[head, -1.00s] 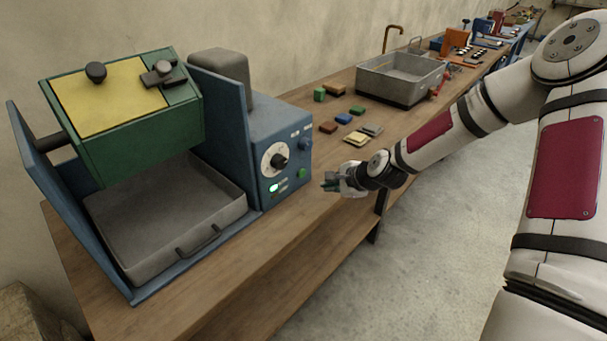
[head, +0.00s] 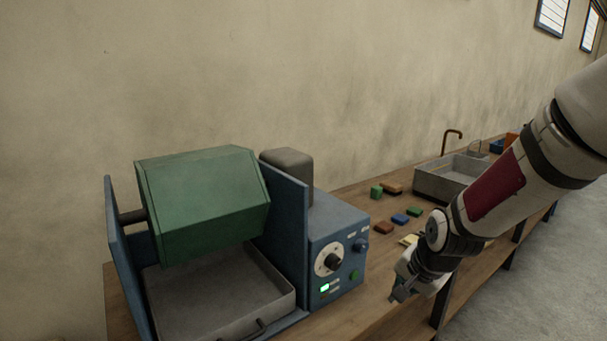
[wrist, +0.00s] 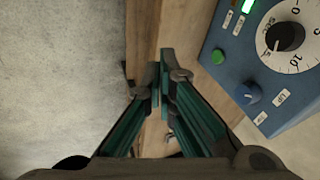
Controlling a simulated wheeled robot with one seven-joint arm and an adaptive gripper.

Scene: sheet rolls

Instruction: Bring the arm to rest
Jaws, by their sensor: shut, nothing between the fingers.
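My gripper (head: 397,294) is at the end of my arm on the right of the head view, close to the bench's front edge and right of the machine's control box. In the wrist view my gripper (wrist: 159,75) is shut, with its teal fingers together and nothing between them. The blue control box (head: 338,250) stands just left of it and apart from it. The box's dial (wrist: 280,38) and green button (wrist: 217,56) show at upper right in the wrist view. The machine's green drum (head: 205,205) hangs above a grey tray (head: 215,300).
The wooden bench (head: 375,300) runs back to the right. Several small coloured blocks (head: 399,219) lie on it behind my gripper. A grey metal sink (head: 450,180) stands farther along. Open floor (head: 560,260) lies to the right.

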